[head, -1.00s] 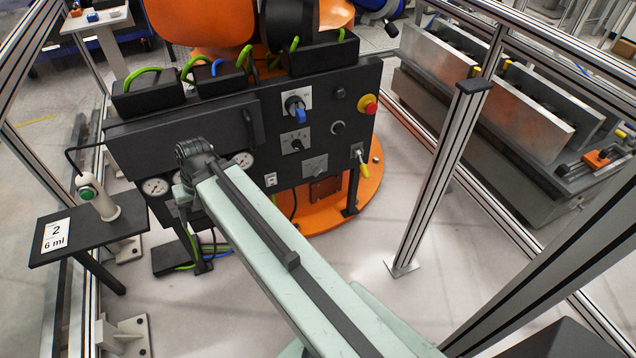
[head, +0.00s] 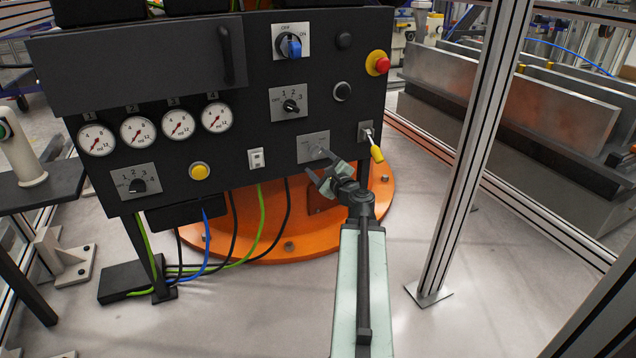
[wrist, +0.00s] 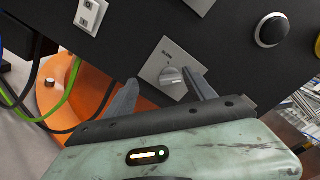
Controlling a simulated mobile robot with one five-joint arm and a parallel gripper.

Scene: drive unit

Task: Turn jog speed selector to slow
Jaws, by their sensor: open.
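A grey square plate with a small silver knob, which looks like the jog speed selector (head: 314,142), sits low on the right of the black panel. My gripper (head: 322,166) is open in front of the plate. In the wrist view its two fingers (wrist: 162,82) stand either side of the knob, apart from each other. I cannot tell whether either finger touches the knob. The gripper hides part of the plate's lower edge in the head view.
Nearby are a yellow-tipped key or lever (head: 376,152), a black button (head: 342,91), a numbered black selector (head: 290,105), a white rocker switch (head: 256,158) and a red emergency button (head: 382,64). A metal post (head: 470,170) stands to the right. An orange base (head: 375,200) lies behind.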

